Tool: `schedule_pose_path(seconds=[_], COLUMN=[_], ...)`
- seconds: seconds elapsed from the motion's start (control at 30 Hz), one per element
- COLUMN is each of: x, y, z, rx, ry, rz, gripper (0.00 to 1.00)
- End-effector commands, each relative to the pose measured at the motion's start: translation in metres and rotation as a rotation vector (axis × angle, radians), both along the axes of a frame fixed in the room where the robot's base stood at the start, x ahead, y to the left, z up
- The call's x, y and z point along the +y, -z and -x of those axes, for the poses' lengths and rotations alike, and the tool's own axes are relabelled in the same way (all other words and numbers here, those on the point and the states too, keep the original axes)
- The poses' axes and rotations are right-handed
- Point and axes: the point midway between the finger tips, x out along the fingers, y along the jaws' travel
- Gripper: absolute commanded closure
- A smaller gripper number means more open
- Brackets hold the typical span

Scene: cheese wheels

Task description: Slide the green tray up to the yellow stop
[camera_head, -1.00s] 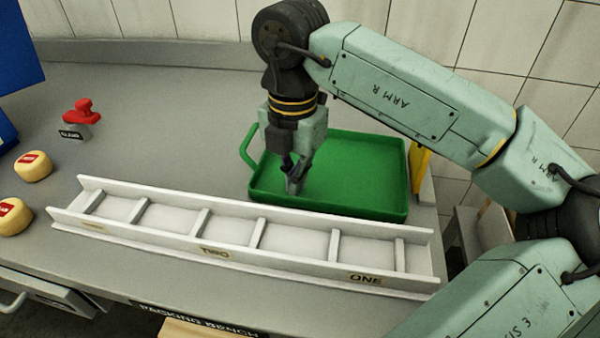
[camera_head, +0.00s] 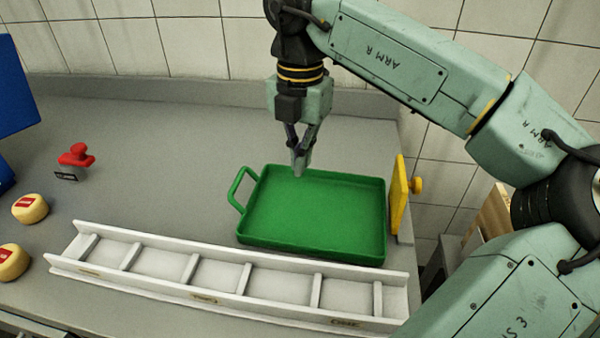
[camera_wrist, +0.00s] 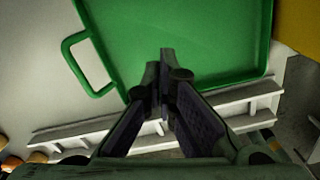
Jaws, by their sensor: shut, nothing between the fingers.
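The green tray (camera_head: 315,222) lies flat on the grey bench behind the white divided rack, its handle (camera_head: 238,190) at the left end. The yellow stop (camera_head: 398,195) stands upright just beyond the tray's right end. A narrow gap seems to show between them, but I cannot tell its exact size. My gripper (camera_head: 299,172) is shut and empty, pointing down above the tray's far side in the head view. In the wrist view, the shut fingers (camera_wrist: 165,70) show in front of the tray (camera_wrist: 190,35), with the stop (camera_wrist: 298,25) at the top right corner.
The white rack (camera_head: 230,283) runs along the tray's near side. Two yellow cheese wheels (camera_head: 30,208) and a red-handled stamp (camera_head: 76,156) are at the left, near a blue panel (camera_head: 18,110).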

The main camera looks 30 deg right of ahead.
Motion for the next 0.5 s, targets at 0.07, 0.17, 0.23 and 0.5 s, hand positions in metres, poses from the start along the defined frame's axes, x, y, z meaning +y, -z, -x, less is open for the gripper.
schedule_pose_path(seconds=[0.07,0.17,0.23,0.5], x=[-0.022,-0.035,-0.036,-0.035], y=[-0.001,0.004,0.012,0.066], z=[-0.012,-0.019,-0.019,-0.019], rx=[0.0,0.0,0.0,0.0], ry=[-0.01,-0.025,-0.028,-0.029], rz=[0.001,0.005,0.005,0.004], gripper=[1.0,1.0,1.0,1.0])
